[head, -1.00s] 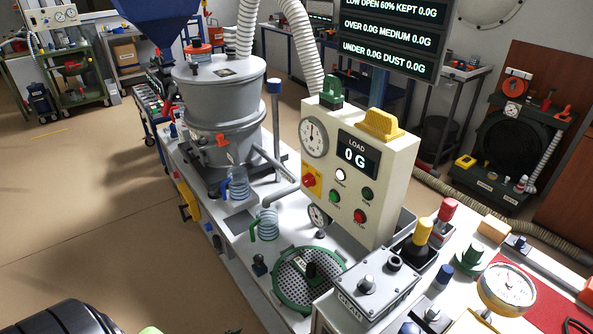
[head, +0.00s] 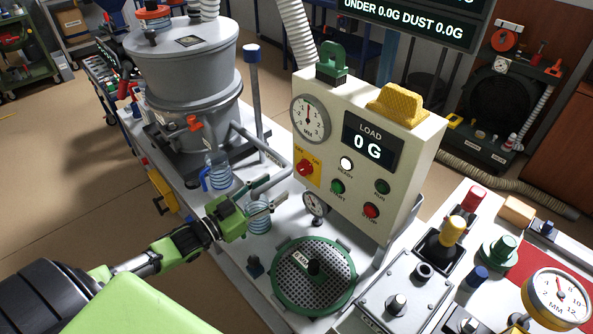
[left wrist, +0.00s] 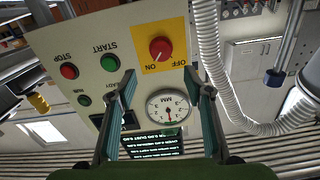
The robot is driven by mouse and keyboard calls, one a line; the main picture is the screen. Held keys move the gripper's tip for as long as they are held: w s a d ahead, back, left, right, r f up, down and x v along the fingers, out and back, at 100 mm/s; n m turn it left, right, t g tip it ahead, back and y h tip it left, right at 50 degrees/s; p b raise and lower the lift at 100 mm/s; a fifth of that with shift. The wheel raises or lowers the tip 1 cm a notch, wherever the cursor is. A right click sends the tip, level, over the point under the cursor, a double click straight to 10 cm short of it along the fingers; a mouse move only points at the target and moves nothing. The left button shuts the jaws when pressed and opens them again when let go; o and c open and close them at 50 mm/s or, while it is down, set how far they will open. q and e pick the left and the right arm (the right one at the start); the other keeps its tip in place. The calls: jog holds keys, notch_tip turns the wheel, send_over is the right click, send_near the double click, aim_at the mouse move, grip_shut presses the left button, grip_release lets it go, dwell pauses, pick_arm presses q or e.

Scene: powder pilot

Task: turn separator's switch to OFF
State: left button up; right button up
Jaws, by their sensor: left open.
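The separator's switch is a red knob (head: 305,168) on a yellow plate at the lower left of the cream control box (head: 375,205). In the left wrist view the red knob (left wrist: 160,49) shows upside down on its yellow plate marked OFF and ON. I cannot tell for sure which mark it points to. My left gripper (head: 283,191) reaches in from the left, open and empty, a little short of the box and near the switch. In the left wrist view its two fingers (left wrist: 160,76) stand apart, below the knob in the picture. My right gripper is out of view.
A green-rimmed sieve (head: 314,275) lies in front of the box. Blue jugs (head: 218,172) and the large grey separator (head: 187,85) stand to the left. A grey pipe (head: 262,145) runs near the gripper. Green START (head: 337,187) and red STOP (head: 371,211) buttons sit right of the switch.

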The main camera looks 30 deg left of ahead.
aim_at(301, 169)
pick_arm(q)
jog(key=x, duration=1)
jog(key=shift+a+f+p, duration=0.1)
jog(key=shift+p, duration=0.3)
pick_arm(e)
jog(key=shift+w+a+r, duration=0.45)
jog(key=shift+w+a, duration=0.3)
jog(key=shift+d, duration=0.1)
pick_arm(q)
jog(key=shift+c, duration=0.9)
jog(key=c, duration=0.9)
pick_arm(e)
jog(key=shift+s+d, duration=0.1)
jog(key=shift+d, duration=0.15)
